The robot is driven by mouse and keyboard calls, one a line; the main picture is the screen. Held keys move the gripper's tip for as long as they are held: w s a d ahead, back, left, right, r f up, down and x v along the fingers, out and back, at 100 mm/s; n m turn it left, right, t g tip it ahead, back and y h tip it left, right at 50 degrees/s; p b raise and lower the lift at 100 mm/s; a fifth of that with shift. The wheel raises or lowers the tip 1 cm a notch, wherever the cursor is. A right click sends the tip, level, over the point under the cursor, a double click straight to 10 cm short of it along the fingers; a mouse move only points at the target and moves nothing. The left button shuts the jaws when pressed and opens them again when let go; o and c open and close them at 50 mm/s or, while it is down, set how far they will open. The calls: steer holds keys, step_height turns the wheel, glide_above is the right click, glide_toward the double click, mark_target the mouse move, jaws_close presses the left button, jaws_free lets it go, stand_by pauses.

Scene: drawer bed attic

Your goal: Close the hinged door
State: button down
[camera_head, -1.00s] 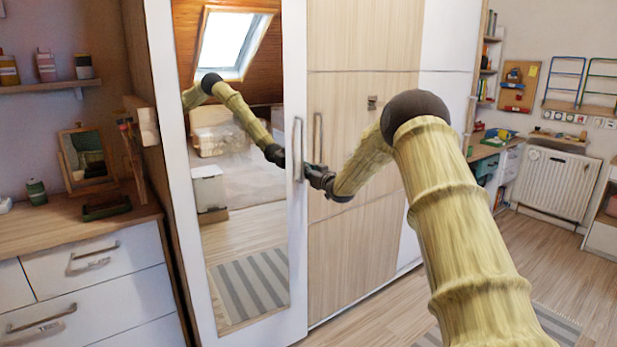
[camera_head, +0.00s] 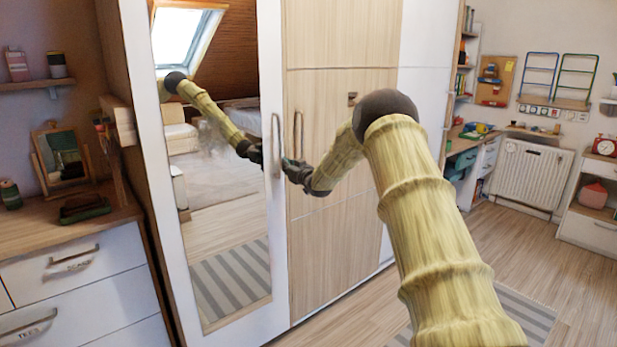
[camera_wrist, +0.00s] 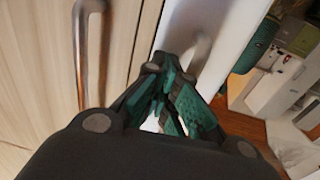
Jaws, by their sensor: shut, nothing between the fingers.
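The hinged door (camera_head: 279,230) is the white-framed wardrobe door with a tall mirror (camera_head: 215,215) and a vertical metal handle (camera_head: 277,145). In the head view its right edge lies close along the wood-toned panel; I cannot tell whether a small gap is left. My gripper (camera_head: 287,162) is at the door's right edge, just below and right of the handle. In the wrist view the green-padded fingers (camera_wrist: 165,92) are together and empty, pointing at the white door frame beside its handle (camera_wrist: 197,52). Contact with the door cannot be told.
The wood-toned wardrobe panel (camera_head: 330,240) has its own vertical handle (camera_head: 298,135), close to my gripper. A dresser (camera_head: 85,270) with a small mirror stands at the left. Open wooden floor (camera_head: 480,235) lies to the right, with a radiator (camera_head: 530,175) beyond.

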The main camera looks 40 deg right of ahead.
steer(key=s, duration=1.3)
steer(key=s+a+f+g+y+p, duration=0.1)
steer(key=s+a+f+g+p, duration=0.3)
steer(key=a+f, duration=1.25)
steer(key=s+a+f+g+p, duration=0.1)
steer(key=s+a+f+g, duration=0.1)
steer(key=s+a+f, duration=0.5)
steer(key=s+a+f+g, duration=0.3)
steer(key=s+a+f, duration=0.2)
steer(key=s+f, duration=0.3)
steer(key=s+a+f+g+p, duration=0.1)
steer(key=s+a+f, duration=0.2)
steer(key=s, duration=0.4)
steer(key=s+a+f+g+y+p, duration=0.1)
steer(key=s+a+f+g, duration=0.1)
steer(key=s+a+f, duration=0.3)
steer(key=s+a+f+g, duration=0.1)
steer(key=s+a+f, duration=0.1)
steer(key=s, duration=0.6)
steer(key=s+a+g+p, duration=0.1)
steer(key=s+a+g, duration=0.1)
steer(key=s, duration=0.8)
steer(key=s+a+g+p, duration=0.1)
steer(key=s+a+g, duration=0.2)
steer(key=s, duration=0.8)
steer(key=shift+a+r, duration=0.2)
steer(key=shift+a, duration=0.2)
